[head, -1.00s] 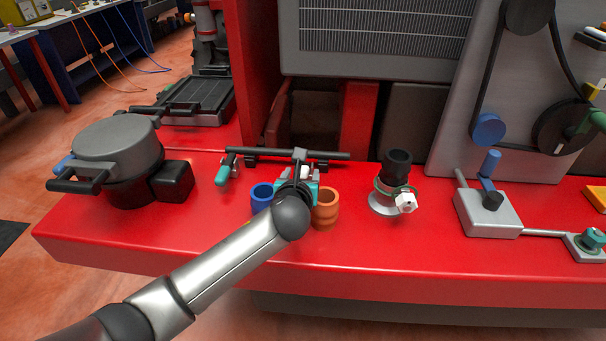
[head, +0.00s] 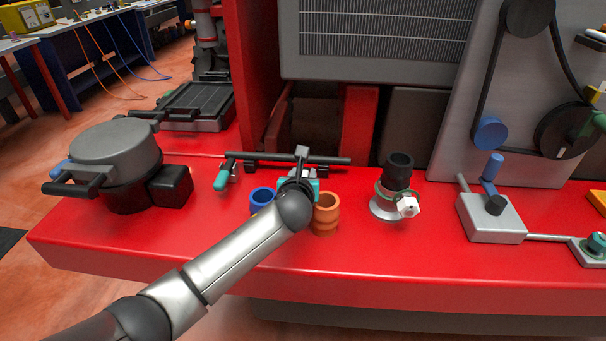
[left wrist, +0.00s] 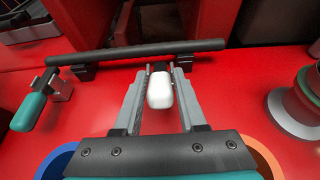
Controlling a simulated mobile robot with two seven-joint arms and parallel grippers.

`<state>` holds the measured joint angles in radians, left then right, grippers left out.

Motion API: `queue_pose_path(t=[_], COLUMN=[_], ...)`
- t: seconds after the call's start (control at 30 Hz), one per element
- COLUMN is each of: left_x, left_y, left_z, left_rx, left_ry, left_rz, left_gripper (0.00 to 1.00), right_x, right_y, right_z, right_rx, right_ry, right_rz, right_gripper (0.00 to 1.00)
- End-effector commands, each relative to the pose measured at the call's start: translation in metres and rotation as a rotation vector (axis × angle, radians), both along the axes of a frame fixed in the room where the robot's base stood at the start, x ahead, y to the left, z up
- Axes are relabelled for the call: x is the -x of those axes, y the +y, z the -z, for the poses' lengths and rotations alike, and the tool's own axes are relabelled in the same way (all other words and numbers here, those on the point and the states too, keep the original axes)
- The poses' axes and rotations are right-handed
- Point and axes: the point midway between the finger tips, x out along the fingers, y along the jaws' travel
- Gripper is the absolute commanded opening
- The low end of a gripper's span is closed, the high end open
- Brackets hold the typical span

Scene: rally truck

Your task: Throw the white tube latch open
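A black tube (head: 330,159) lies across the red deck, held in brackets. It runs along the top of the left wrist view (left wrist: 150,54). The white latch (left wrist: 160,90) stands at the tube's near side, its white handle pointing toward my wrist camera. My left gripper (left wrist: 160,72) is open around it, one grey finger on each side. Narrow gaps seem to show between handle and fingers. In the head view my left gripper (head: 299,178) is at the tube's right part, and my arm hides the white handle. My right gripper is not in view.
A teal-handled latch (head: 221,178) sits at the tube's left end. A blue ring (head: 261,197) and orange ring (head: 326,215) flank my wrist. A black-topped fitting with a white knob (head: 397,180) stands right; a round grey-lidded pot (head: 115,148) stands left.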

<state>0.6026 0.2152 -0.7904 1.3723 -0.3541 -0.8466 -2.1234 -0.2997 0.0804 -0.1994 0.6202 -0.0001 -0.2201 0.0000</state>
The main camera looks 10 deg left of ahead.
Motion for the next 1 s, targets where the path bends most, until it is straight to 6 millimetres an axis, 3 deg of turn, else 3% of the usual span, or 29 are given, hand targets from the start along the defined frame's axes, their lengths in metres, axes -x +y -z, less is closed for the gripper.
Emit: queue_pose_path(t=[0.03, 0.33, 1.0], left_x=[0.0002, 0.0003, 0.0005], left_y=[0.0002, 0.0001, -0.0002], left_z=[0.0002, 0.0004, 0.0009], left_rx=[0.0, 0.0, -0.001], left_ry=[0.0, 0.001, 0.001], left_rz=[0.0, 0.0, 0.001], left_gripper=[0.34, 0.0, 0.0], right_x=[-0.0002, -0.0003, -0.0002], right_y=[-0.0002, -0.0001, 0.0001], right_z=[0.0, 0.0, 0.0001], right_rx=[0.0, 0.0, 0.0], right_ry=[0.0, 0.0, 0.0], right_rz=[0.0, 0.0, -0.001], right_gripper=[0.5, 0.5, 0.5])
